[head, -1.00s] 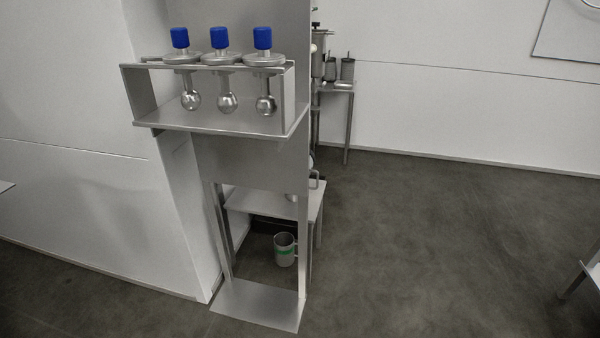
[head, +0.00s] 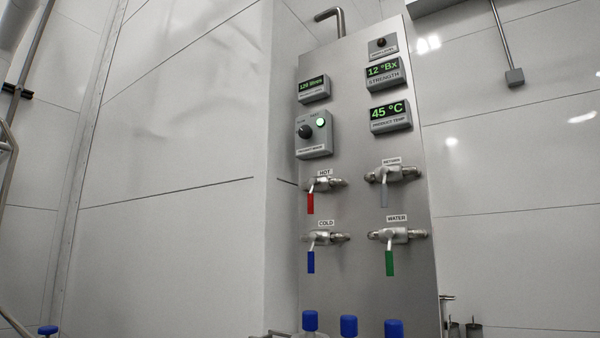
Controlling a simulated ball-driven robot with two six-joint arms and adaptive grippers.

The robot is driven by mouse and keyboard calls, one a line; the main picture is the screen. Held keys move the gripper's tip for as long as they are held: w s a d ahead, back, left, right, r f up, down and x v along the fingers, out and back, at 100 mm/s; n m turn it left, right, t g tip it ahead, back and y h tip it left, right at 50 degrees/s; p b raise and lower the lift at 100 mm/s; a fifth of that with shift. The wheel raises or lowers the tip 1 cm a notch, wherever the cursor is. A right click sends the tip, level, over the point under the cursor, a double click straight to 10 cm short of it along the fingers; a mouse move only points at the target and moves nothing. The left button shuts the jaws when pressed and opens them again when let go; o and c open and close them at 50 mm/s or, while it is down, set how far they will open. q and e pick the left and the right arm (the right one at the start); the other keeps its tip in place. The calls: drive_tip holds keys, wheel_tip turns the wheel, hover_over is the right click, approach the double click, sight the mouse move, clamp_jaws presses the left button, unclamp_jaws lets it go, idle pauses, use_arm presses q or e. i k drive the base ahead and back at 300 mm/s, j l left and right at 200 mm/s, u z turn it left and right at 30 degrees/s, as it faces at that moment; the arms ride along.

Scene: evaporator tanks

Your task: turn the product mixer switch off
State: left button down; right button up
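The product mixer switch (head: 314,134) is a grey box on the upper left of a tall steel panel (head: 350,120) in the head view. The small label under the knob is too small to read fully. Neither of my grippers shows in the view.
Displays (head: 390,115) read 45 °C and 12 °Bx. Blue-capped items (head: 348,326) stand at the panel's foot. A white wall (head: 180,130) stands on the left.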

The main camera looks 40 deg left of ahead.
sight(305, 132)
drive_tip(key=u, duration=1)
